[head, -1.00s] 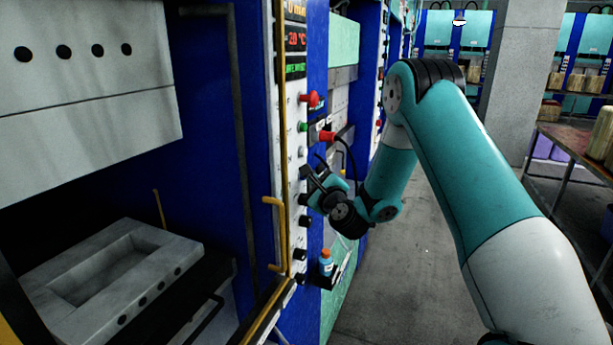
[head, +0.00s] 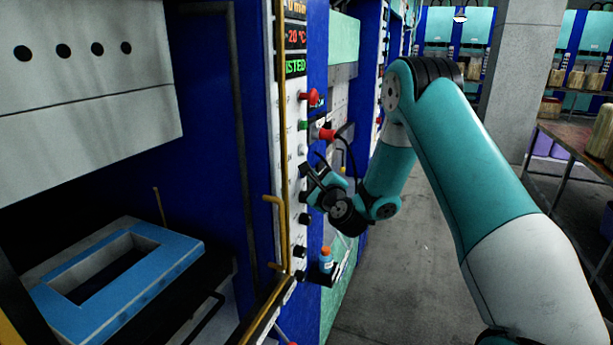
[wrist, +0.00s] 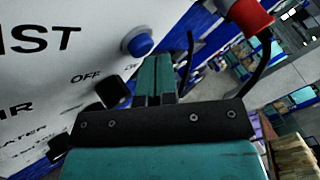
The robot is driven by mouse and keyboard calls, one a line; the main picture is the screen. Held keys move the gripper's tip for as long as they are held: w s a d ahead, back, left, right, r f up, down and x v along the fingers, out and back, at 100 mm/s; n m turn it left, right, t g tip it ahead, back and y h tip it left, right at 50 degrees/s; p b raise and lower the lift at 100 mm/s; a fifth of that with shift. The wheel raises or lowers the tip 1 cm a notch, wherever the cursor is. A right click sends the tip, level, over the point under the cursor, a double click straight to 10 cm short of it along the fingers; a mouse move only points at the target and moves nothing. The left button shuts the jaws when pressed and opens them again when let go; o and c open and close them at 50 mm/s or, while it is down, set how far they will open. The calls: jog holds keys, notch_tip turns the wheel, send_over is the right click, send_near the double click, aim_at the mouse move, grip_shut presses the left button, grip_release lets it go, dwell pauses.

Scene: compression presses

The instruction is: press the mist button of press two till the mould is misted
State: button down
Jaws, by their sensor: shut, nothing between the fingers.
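The lower mould (head: 190,247) lies in the open press at the left of the head view; its top is blue around an open recess. In the wrist view a blue round button (wrist: 137,42) stands out from the white panel beside large letters "IST". My gripper (head: 306,172) is at the panel, its fingers (wrist: 158,75) shut together and empty.
A red knob (head: 308,96) and a red plug (head: 327,135) with a black cable are above my gripper. A yellow rail (head: 282,150) runs beside the panel. A small blue bottle (head: 326,262) stands on a bracket below.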

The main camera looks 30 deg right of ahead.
jog(key=s+d+b, duration=0.1)
jog(key=b, duration=0.1)
jog(key=shift+s+b, duration=0.2)
jog(key=shift+b, duration=0.1)
dwell(0.3)
jog(key=s+d+b, duration=0.1)
jog(key=s+b, duration=0.1)
jog(key=b, duration=0.1)
jog(key=s+d+b, duration=0.2)
jog(key=b, duration=0.1)
dwell(0.3)
jog(key=shift+d, duration=0.1)
dwell(0.6)
